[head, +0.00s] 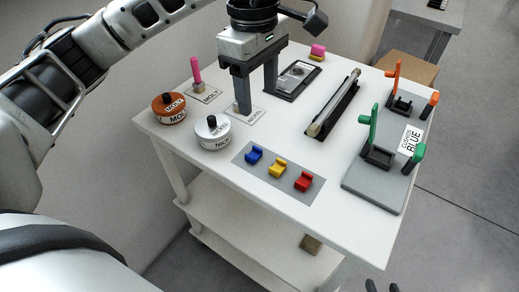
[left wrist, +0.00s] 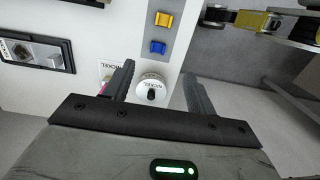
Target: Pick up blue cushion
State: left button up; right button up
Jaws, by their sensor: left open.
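The blue cushion (head: 254,155) is a small notched block at the left end of a row on a grey mat (head: 240,163). It also shows in the left wrist view (left wrist: 158,47), beyond my fingertips. My left gripper (head: 256,100) is open and empty, pointing down over the table behind and left of the cushion. In the left wrist view its fingers (left wrist: 158,78) flank the nickel jar (left wrist: 151,90) in the picture; contact cannot be told. Only two dark, separated fingertips of my right gripper (head: 383,286) show at the bottom edge.
A yellow cushion (head: 277,167) and red cushion (head: 303,181) sit right of the blue one. A white jar (head: 213,133) and orange jar (head: 168,109) stand left. A grey fixture (head: 372,185) with green and orange uprights and a "CUSHIONS BLUE" card (head: 410,141) stands right.

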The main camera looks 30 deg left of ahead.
pick_arm(q)
jog(key=a+y, duration=0.1)
jog(key=a, duration=0.1)
send_over(254, 155)
notch_tip(254, 155, down, 9)
jog(key=shift+w+a+r+p, duration=0.1)
jog(key=shift+w+a+p, duration=0.05)
jog(key=shift+p, duration=0.2)
jog(key=shift+f+p, duration=0.6)
jog(key=shift+f, duration=2.6)
jog(key=c, duration=1)
